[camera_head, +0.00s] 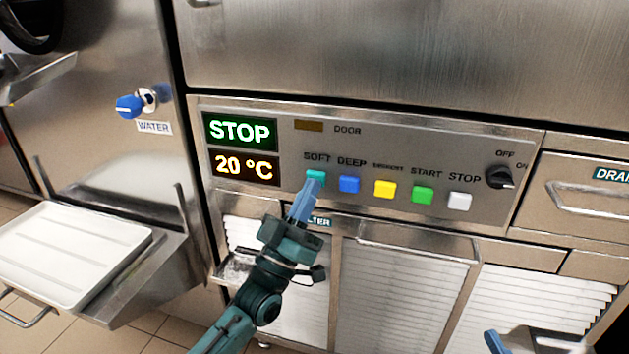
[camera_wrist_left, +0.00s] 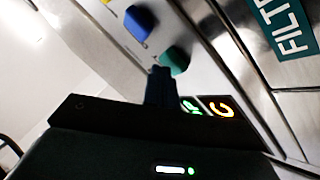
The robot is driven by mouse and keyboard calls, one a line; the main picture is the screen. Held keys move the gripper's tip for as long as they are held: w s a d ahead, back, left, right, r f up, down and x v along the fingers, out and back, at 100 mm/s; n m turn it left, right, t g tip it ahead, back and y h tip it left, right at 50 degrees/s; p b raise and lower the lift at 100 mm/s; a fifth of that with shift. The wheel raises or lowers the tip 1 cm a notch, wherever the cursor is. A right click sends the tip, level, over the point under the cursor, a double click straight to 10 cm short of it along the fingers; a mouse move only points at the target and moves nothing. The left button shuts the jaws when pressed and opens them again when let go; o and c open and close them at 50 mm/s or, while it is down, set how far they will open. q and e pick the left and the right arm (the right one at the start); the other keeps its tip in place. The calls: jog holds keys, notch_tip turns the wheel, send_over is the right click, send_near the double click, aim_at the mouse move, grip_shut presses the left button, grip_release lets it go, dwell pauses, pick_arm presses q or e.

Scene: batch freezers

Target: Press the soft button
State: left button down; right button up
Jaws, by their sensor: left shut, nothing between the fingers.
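The teal SOFT button (camera_head: 315,178) is at the left end of a row of buttons on the metal control panel (camera_head: 270,110). My left gripper (camera_head: 313,182) is shut and empty, its blue fingertips at the lower edge of this button in the head view. In the left wrist view, the SOFT button (camera_wrist_left: 176,60) is just beyond the dark fingertips (camera_wrist_left: 162,72). I cannot tell whether the tips touch it. The display (camera_head: 241,149) reads STOP and 20 °C. My right gripper (camera_head: 495,342) shows only in part at the bottom right.
Right of SOFT are the blue DEEP button (camera_head: 349,184), a yellow button (camera_head: 384,189), the green START button (camera_head: 422,195) and the white STOP button (camera_head: 459,201). A black OFF/ON knob (camera_head: 500,177) follows. A white tray (camera_head: 70,255) stands at the left.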

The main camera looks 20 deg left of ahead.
pick_arm(q)
jog(key=shift+w, duration=0.3)
jog(key=shift+s, duration=0.1)
dwell(0.3)
jog(key=shift+s+p, duration=0.5)
jog(key=shift+s, duration=0.35)
jog(key=shift+s+a+p, duration=0.15)
jog(key=shift+s+p, duration=1.1)
jog(key=shift+s, duration=1.25)
